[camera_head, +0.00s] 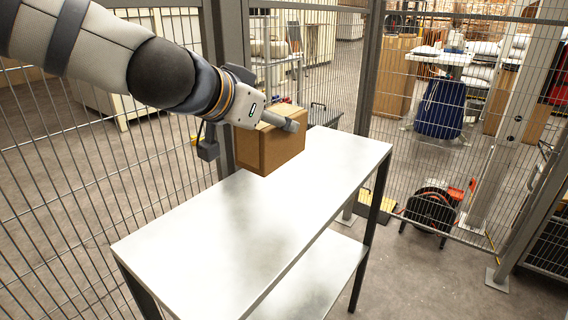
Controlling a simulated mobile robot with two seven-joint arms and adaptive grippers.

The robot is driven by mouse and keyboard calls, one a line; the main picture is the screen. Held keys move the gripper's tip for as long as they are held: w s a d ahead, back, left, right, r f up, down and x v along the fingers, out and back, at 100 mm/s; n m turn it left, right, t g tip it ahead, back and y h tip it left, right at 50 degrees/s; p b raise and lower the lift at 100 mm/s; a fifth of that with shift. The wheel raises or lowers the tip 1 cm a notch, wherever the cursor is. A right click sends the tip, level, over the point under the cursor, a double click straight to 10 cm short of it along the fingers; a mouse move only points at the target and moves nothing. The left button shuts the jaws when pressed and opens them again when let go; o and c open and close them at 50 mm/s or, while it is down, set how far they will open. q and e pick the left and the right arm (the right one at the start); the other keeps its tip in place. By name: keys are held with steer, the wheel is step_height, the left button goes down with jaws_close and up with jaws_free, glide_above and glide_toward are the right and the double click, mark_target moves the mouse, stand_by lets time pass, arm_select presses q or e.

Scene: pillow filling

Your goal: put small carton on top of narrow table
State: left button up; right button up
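The small carton (270,148), a plain brown box, is upright at the far left end of the narrow table (215,230). Its base appears at the tabletop's left edge; whether it rests there or hangs slightly above is hard to tell. My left gripper (284,122) comes in from the upper left, and a grey finger lies across the carton's top. The other finger is hidden, so its grip on the carton is unclear. My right gripper is out of view.
The rest of the white tabletop is bare, with a lower shelf (315,275) beneath. Wire mesh fencing (60,190) runs along the left and behind. A red and black reel (433,207) stands on the floor to the right.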

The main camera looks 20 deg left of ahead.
arm_select(q)
steer(key=x, duration=0.4)
steer(key=a+x, duration=0.1)
steer(key=x, duration=0.1)
steer(key=shift+w, duration=0.3)
steer(key=w+f+b, duration=0.1)
steer(key=f, duration=0.2)
steer(key=w+f+b, duration=0.1)
steer(key=w+f, duration=0.1)
steer(key=f, duration=0.1)
steer(key=w+f+b, duration=0.1)
steer(key=w+f, duration=0.1)
steer(key=f, duration=0.1)
steer(key=shift+w+d+f, duration=0.1)
steer(key=shift+w+f, duration=0.1)
steer(key=shift+r, duration=0.15)
steer(key=o, duration=1.9)
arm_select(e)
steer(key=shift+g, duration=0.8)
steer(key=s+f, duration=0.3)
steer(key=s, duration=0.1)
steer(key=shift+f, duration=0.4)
arm_select(q)
steer(key=shift+s+r, duration=0.1)
steer(key=shift+r, duration=0.05)
